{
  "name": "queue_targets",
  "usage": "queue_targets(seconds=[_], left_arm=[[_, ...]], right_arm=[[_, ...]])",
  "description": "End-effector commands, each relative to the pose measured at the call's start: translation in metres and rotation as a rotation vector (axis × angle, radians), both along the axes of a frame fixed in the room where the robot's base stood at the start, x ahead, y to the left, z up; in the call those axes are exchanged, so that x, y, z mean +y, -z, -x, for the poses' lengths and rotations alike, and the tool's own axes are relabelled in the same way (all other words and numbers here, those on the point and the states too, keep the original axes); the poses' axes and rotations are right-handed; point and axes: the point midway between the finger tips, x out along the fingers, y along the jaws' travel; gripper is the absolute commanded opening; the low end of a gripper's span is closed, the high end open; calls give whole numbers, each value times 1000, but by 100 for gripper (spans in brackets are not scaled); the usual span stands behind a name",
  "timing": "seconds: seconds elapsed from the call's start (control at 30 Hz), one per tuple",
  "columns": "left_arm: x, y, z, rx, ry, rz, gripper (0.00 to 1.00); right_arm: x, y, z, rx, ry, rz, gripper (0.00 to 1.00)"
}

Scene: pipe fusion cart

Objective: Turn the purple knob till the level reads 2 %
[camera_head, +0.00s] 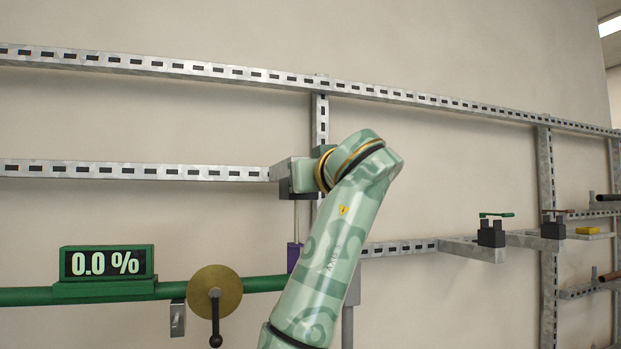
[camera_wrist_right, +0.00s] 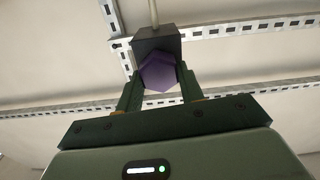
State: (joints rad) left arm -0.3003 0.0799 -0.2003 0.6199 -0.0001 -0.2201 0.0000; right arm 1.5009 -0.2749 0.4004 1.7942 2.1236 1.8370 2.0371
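The level display (camera_head: 105,263) reads 0.0 % in its green frame on the green pipe at the lower left of the head view. In the right wrist view the purple knob (camera_wrist_right: 158,72) is faceted and sits on a dark block (camera_wrist_right: 156,42). My right gripper (camera_wrist_right: 160,77) has one finger on each side of the knob; whether both fingers press on it I cannot tell. In the head view my right arm hides much of this area. A purple piece (camera_head: 294,256) shows left of the arm, under a thin rod. My left gripper is out of view.
A brass disc (camera_head: 214,291) with a black crank handle (camera_head: 215,325) is on the green pipe (camera_head: 30,297). Slotted metal rails (camera_head: 130,170) cross the wall. Dark blocks with green (camera_head: 491,234) and brown (camera_head: 553,226) levers stand on brackets at right.

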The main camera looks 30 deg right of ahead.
Motion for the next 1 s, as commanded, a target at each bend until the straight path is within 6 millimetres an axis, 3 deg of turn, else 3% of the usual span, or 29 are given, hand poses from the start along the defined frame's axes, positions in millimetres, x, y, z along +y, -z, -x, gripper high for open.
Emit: queue_targets(seconds=[0.47,1.0], left_arm=[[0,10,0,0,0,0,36],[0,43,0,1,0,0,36]], right_arm=[[1,1,0,23,-1,103,15],[3,2,0,133,-1,568,15]])
